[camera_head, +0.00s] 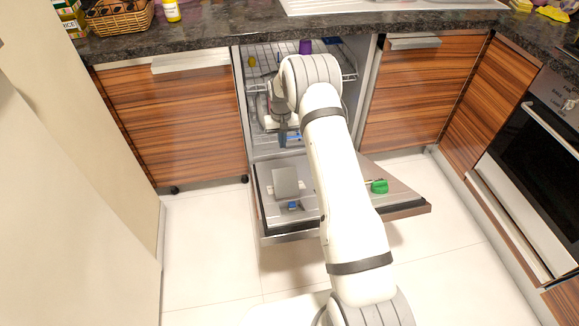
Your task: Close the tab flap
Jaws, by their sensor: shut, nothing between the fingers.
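The dishwasher door (268,222) is folded down, with its inner face up. The tab flap (286,181), a light grey square panel, shows on the left half of that face and appears raised. A small blue item (293,206) lies just in front of it, seemingly in the tab compartment. My gripper (283,141) is shut and empty. It points down behind the flap in the picture, near the dishwasher opening, with a visible gap to the flap. My arm covers the middle of the door.
A green cap (379,186) sits on the door's right side. The upper rack (262,82) holds several items, including a purple cup (305,47). A lower rack is partly hidden by my arm. The dark counter (190,38) runs above. The floor (210,250) left of the door is clear.

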